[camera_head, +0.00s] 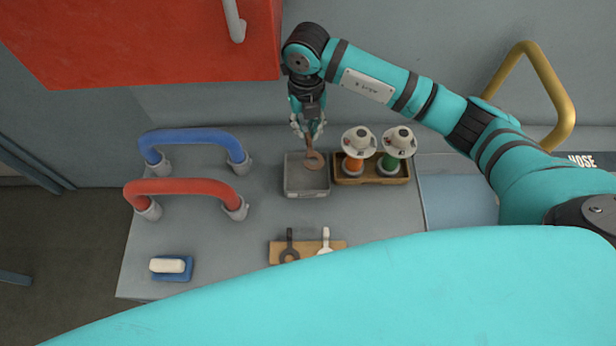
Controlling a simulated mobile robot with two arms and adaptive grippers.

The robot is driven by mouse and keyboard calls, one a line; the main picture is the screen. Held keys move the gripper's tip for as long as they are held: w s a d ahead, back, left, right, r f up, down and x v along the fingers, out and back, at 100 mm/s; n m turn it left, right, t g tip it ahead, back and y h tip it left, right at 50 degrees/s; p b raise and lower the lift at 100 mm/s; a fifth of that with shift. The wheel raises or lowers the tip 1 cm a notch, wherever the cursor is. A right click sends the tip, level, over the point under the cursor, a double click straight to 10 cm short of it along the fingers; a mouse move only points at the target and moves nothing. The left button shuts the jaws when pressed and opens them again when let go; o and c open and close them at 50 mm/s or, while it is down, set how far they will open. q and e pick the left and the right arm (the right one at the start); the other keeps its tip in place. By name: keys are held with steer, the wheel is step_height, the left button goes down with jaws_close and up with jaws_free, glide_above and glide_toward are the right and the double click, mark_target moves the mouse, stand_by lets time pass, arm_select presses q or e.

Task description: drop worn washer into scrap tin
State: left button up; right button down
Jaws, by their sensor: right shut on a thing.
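The worn washer (314,161) is a brown ring with a short stem, held below my right gripper (308,131). My right gripper is shut on its upper end. The scrap tin (306,190) is a small grey open box on the grey bench. The washer shows over the tin's back right part; I cannot tell whether it touches the tin. My left gripper is not in view.
A wooden tray (372,181) holding two white-topped valves stands right of the tin. Blue (195,136) and red (185,187) handles rise at left. A wooden rest (275,249) with two small tools and a blue-based sponge (170,268) lie in front.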

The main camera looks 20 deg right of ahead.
steer(key=shift+f, duration=0.35)
steer(key=c, duration=1.3)
jaws_free()
steer(key=shift+o, duration=0.2)
step_height(320, 180, up, 8)
steer(key=shift+f, duration=0.2)
